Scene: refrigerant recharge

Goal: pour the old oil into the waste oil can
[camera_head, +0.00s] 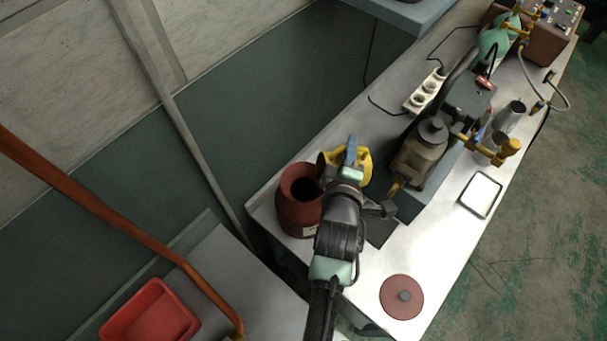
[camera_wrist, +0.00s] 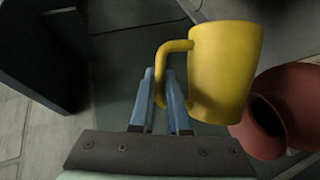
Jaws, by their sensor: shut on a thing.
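A yellow mug (camera_head: 364,166) is held by its handle over the bench; in the wrist view the mug (camera_wrist: 225,75) is right of the fingers. My gripper (camera_head: 349,152) has its blue fingers shut on the handle, and the fingers also show in the wrist view (camera_wrist: 165,100). The dark red waste oil can (camera_head: 297,213) stands open on the bench. In the head view the mug looks tilted, its brownish mouth side close to the can's opening. The can (camera_wrist: 295,105) is partly behind the mug in the wrist view. I cannot see any oil flowing.
A red round lid (camera_head: 402,297) lies at the bench's near end. A pump (camera_head: 420,150), a power strip (camera_head: 424,92) and a white tray (camera_head: 481,194) are to the right on the bench (camera_head: 440,245). A red bin (camera_head: 150,318) is at lower left.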

